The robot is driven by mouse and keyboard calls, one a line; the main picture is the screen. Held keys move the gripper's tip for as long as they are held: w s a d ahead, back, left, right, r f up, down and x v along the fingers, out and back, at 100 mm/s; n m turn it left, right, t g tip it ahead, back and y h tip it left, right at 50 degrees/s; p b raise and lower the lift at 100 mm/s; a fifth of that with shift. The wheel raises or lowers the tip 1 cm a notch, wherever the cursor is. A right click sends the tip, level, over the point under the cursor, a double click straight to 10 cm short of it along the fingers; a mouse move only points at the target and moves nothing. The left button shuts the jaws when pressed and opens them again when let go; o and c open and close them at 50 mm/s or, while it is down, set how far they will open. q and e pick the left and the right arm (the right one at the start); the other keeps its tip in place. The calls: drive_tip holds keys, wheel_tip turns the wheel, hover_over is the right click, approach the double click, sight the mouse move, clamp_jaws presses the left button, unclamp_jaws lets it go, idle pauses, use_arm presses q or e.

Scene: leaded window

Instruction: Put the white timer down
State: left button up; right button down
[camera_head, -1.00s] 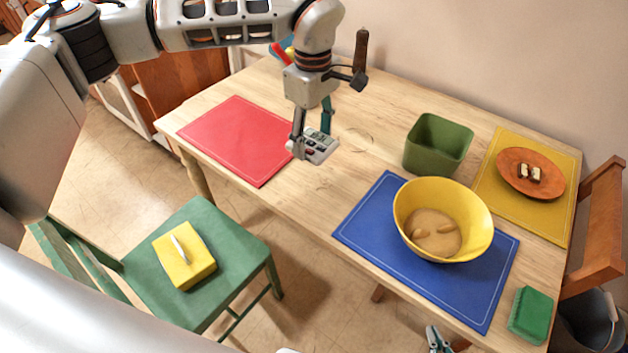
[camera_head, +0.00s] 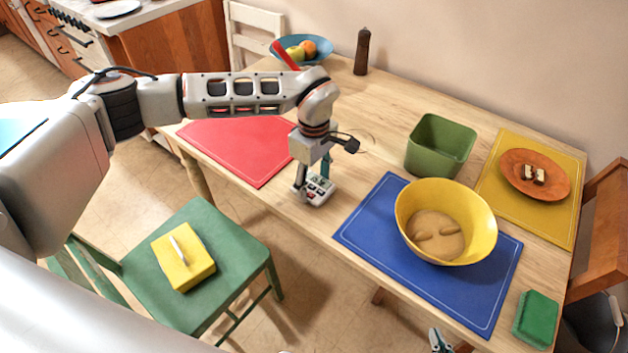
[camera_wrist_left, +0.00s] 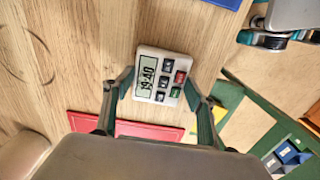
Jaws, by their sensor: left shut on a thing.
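The white timer (camera_head: 316,190), with a display and several dark, red and green buttons, is held between the fingers of my left gripper (camera_head: 313,180). It is low over the bare wood near the table's front edge, between the red and blue mats. I cannot tell whether it touches the table. In the left wrist view the timer (camera_wrist_left: 162,76) sits between the two fingertips, its display reading about 19:40. My right gripper (camera_head: 438,340) shows only partly at the bottom edge, away from the table top; its opening is unclear.
The red mat (camera_head: 235,145) lies left of the timer, the blue mat (camera_head: 370,225) with a yellow bowl (camera_head: 470,225) right. A green bin (camera_head: 440,145), pepper mill (camera_head: 362,52) and blue fruit bowl (camera_head: 322,46) stand farther back. The table edge is close in front.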

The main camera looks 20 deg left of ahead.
sight(314, 186)
use_arm(q)
drive_tip(key=shift+r, duration=0.15)
drive_tip(key=shift+f, duration=0.2)
drive_tip(key=o, duration=1.1)
drive_tip(key=shift+o, duration=0.2)
wheel_tip(314, 186, up, 12)
drive_tip(key=shift+r+p, duration=0.2)
drive_tip(key=shift+p, duration=0.15)
drive_tip(key=shift+s+f, duration=0.1)
